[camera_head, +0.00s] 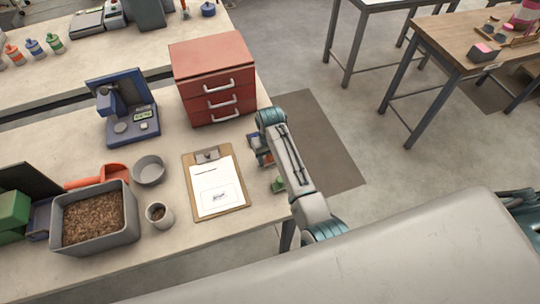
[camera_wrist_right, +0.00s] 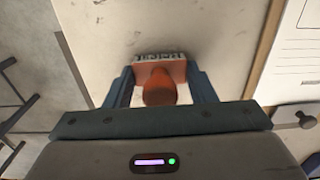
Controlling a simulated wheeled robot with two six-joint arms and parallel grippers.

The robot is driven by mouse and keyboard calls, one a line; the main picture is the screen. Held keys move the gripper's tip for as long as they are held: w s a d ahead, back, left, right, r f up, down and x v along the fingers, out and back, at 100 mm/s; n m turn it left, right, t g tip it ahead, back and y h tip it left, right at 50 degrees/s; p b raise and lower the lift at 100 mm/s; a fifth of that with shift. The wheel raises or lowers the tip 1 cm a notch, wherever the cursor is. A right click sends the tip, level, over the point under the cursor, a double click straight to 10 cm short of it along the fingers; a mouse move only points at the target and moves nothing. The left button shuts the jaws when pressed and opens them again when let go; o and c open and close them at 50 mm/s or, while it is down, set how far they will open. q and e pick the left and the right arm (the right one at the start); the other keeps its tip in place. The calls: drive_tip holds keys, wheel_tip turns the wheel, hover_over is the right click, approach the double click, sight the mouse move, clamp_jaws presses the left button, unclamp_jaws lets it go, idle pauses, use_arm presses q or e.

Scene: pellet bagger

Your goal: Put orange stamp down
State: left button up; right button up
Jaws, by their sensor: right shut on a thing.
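The orange stamp (camera_wrist_right: 160,88) has a rounded orange handle and a pale, lettered edge at its far end. My right gripper (camera_wrist_right: 161,80) is shut on the orange stamp, with one blue-grey finger on each side of it. In the head view my right gripper (camera_head: 263,152) is over the right end of the near table, just right of the clipboard (camera_head: 243,205). The arm mostly hides the stamp there. I cannot tell whether the stamp touches the tabletop. My left gripper is not in view.
A green stamp (camera_head: 278,185) stands near the table's right edge, close to my right arm. A red drawer cabinet (camera_head: 212,62) stands behind. A blue device (camera_head: 145,125), small dish (camera_head: 149,171), cup (camera_head: 160,216) and grey pellet bin (camera_head: 98,247) are left.

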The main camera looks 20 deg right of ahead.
drive_tip(key=shift+f, duration=0.1)
drive_tip(key=o, duration=0.8)
